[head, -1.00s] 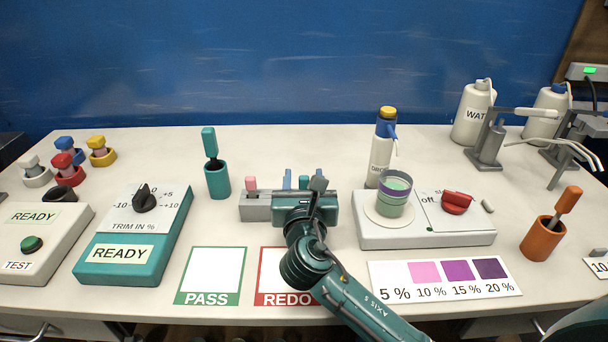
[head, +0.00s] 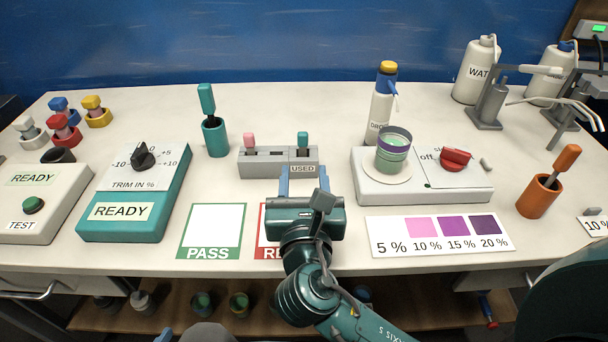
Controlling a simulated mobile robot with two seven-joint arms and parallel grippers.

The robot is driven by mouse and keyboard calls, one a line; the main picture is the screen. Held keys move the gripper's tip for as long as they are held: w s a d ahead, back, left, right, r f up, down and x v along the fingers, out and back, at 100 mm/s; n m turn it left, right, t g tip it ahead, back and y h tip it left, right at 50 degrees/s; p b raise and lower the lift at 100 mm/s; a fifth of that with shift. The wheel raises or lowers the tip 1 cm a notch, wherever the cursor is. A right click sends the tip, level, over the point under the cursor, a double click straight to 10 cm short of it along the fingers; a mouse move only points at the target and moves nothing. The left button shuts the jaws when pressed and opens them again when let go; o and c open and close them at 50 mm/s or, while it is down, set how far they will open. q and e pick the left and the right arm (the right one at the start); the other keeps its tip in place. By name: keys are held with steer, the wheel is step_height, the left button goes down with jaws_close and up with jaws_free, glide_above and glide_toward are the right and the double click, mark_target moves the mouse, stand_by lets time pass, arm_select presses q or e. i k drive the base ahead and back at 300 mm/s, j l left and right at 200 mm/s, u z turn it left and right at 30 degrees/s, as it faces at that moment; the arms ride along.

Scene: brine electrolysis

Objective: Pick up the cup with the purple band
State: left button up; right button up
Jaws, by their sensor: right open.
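The cup with the purple band (head: 393,152) is a clear cup with green at its base. It stands upright on the round pad of the white stirrer unit (head: 372,190), right of centre. My right gripper (head: 304,174) is open and empty. Its two blue fingers point away from me, just in front of the grey slotted holder, left of the cup and apart from it. My left gripper is not in view.
The grey slotted holder (head: 256,171) stands beyond my right gripper. A dropper bottle (head: 381,108) stands right behind the cup. A colour chart (head: 392,241) lies in front of the stirrer unit. An orange holder (head: 538,200) stands to the right.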

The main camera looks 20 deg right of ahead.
mark_target(392, 151)
steer(key=k+j, duration=0.2)
steer(key=k, duration=0.3)
steer(key=k+j, duration=0.2)
steer(key=k, duration=0.25)
steer(key=k+j, duration=0.2)
steer(key=k, duration=0.3)
